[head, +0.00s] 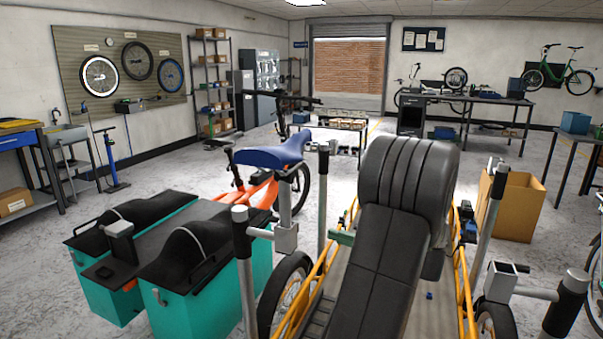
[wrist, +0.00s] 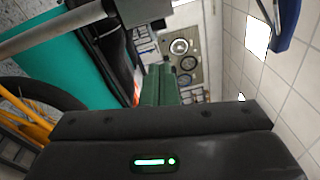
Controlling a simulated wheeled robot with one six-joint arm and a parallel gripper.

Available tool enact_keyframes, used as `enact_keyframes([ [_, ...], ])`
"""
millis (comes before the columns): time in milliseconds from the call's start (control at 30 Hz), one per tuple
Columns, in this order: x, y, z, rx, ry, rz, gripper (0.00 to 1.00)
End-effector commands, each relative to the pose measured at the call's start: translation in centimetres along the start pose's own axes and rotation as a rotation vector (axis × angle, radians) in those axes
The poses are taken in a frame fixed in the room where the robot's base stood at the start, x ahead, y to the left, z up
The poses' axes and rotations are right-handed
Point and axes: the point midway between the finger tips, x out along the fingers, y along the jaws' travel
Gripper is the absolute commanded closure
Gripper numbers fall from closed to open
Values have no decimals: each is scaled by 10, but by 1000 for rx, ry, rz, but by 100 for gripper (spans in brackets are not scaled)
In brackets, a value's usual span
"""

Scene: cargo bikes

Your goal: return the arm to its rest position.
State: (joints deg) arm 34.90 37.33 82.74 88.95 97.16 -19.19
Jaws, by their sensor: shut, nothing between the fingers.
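My gripper (wrist: 160,72) shows in the wrist view as two green fingers closed together beyond its dark body, with nothing between them. In the head view a small green part of my gripper (head: 341,237) sticks out to the left from behind my dark arm. My arm fills the middle right of the head view and hides most of the gripper. The gripper hangs over the yellow-framed cargo bike (head: 462,262), right of the blue saddle (head: 273,153). It appears apart from both.
Teal panniers (head: 110,297) with black lids sit at the lower left; one shows in the wrist view (wrist: 48,62). Grey upright posts (head: 323,200) stand around the bike. A cardboard box (head: 517,205) is at the right. The floor left of the bike (head: 165,170) is open.

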Motion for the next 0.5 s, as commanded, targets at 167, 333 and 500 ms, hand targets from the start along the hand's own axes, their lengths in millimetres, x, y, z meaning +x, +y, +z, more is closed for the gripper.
enact_keyframes([
  [167, 33, 1, 1, -1, -6, 1, 100],
  [333, 66, 1, 1, -1, -5, 1, 100],
  [500, 100, 1, 1, -1, -5, 1, 100],
])
